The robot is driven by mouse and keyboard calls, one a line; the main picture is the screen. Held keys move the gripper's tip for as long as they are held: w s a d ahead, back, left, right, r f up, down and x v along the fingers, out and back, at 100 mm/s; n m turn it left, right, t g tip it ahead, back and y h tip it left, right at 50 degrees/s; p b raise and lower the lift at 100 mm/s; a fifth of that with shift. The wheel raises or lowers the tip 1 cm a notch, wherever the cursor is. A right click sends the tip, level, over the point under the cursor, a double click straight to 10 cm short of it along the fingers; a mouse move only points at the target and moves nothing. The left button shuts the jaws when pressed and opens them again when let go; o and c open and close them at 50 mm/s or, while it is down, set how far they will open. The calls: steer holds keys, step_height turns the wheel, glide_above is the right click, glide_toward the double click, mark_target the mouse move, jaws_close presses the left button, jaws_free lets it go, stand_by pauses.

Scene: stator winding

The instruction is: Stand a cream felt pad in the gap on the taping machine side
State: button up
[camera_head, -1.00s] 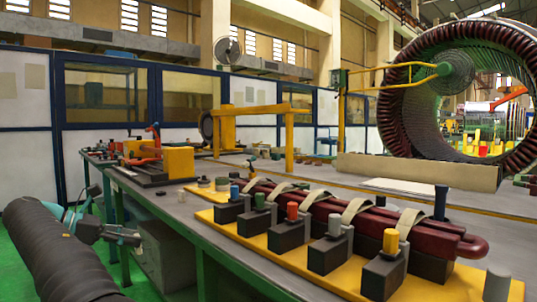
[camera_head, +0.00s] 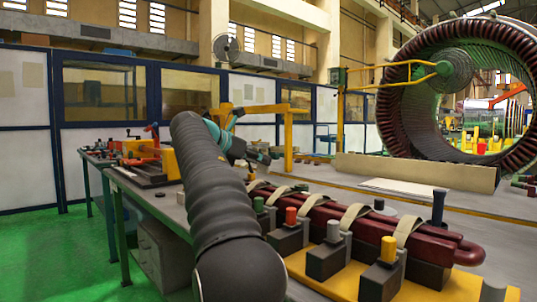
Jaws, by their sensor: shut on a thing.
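My gripper (camera_head: 262,158) shows with teal links past the wrist, above the bench by the far left end of the dark red coils. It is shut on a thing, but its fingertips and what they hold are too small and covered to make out. Cream bands, perhaps felt, arch over the coils (camera_head: 440,246); one band (camera_head: 352,214) is in the middle and another (camera_head: 408,228) nearer the right end. An orange and yellow machine (camera_head: 140,150), perhaps the taping machine, stands on the bench at the left. I cannot make out the gap; my arm covers that part of the bench.
Dark blocks with coloured knobs line the front of the yellow base (camera_head: 330,283), including red (camera_head: 291,216) and yellow (camera_head: 388,248). A dark post (camera_head: 439,205) rises behind the coils. A yellow frame (camera_head: 289,140) stands beyond. The large stator ring (camera_head: 400,130) is at the back right.

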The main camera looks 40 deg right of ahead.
steer(key=shift+s+d+f, duration=0.25)
steer(key=shift+d+f, duration=0.25)
steer(key=shift+d, duration=0.25)
steer(key=shift+s+d+f, duration=0.2)
steer(key=shift+d+f, duration=0.3)
steer(key=shift+d, duration=0.25)
steer(key=shift+f+b, duration=0.95)
steer(key=shift+f, duration=0.95)
steer(key=shift+f, duration=0.1)
steer(key=o, duration=0.9)
steer(key=shift+a, duration=0.1)
steer(key=v, duration=1.2)
